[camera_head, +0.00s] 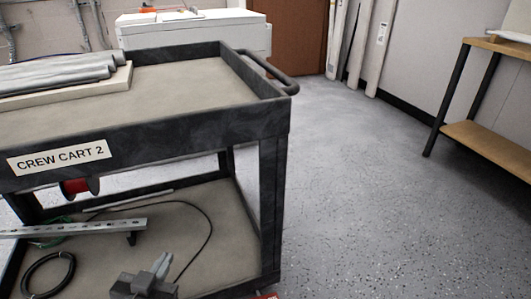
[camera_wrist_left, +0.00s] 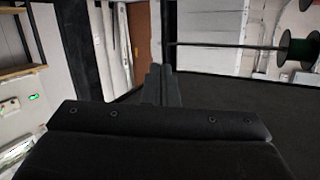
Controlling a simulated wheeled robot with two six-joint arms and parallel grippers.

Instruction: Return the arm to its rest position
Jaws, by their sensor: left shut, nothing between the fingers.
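My left gripper (camera_head: 162,263) shows at the bottom of the head view, in front of the cart's lower shelf. Its fingers are together and hold nothing. In the left wrist view the two fingers (camera_wrist_left: 161,86) also lie closed against each other, with no object between them. The crew cart (camera_head: 200,135), labelled CREW CART 2, stands behind the gripper. I cannot tell how far the gripper is from the cart. My right gripper is in neither view.
Grey pipes (camera_head: 60,75) lie on the cart's top. A metal strut (camera_head: 85,228), a black cable coil (camera_head: 48,272) and a red spool (camera_head: 76,187) show lower. A wooden-shelved bench (camera_head: 490,145) stands at right. The speckled floor (camera_head: 360,200) between is clear.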

